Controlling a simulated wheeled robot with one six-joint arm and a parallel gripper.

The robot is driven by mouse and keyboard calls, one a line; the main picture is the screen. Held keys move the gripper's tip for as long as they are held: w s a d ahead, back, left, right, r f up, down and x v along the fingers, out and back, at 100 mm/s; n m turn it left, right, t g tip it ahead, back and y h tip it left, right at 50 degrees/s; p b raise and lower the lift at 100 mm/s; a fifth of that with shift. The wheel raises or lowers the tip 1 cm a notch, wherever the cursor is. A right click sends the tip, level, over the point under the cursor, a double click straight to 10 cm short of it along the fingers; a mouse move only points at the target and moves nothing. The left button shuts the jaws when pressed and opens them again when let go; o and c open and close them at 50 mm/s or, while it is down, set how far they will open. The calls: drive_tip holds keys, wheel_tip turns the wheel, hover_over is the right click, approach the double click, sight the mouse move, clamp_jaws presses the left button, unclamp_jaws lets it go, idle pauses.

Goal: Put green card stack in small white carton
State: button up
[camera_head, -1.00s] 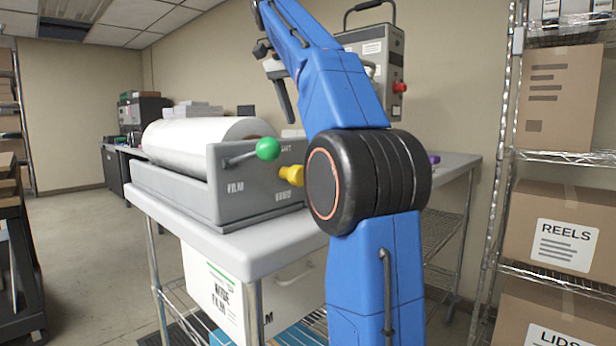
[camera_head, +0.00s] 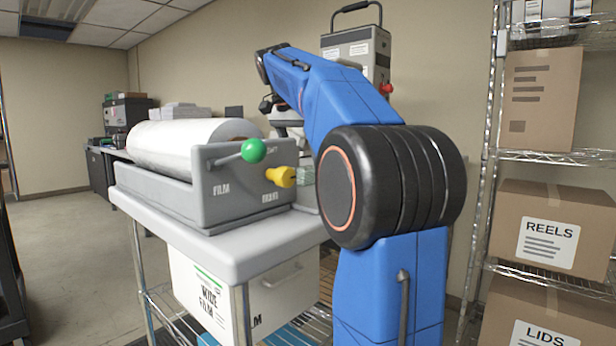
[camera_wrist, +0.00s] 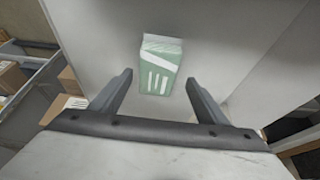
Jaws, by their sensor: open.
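The green card stack (camera_wrist: 160,66), pale green with white stripes, lies on a light grey surface in the wrist view. My gripper (camera_wrist: 157,82) is open, its two dark fingers pointing toward the stack, one on each side in the picture. Whether they reach down to its level I cannot tell. My gripper's fingers are hidden there behind the machine and arm. I cannot make out a small white carton in either view.
A film machine with a white roll (camera_head: 185,142), a green knob (camera_head: 254,150) and a yellow knob (camera_head: 281,177) stands on the cart. A large white film carton (camera_head: 205,290) sits below. A wire rack with brown boxes (camera_head: 548,228) stands at right.

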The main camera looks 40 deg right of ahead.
sight(308, 168)
drive_tip(key=shift+s+x, duration=0.2)
drive_tip(key=shift+x, duration=1.85)
drive_tip(key=c, duration=1.4)
drive_tip(key=shift+o, duration=0.2)
wheel_tip(308, 168, up, 10)
drive_tip(key=shift+r, duration=0.1)
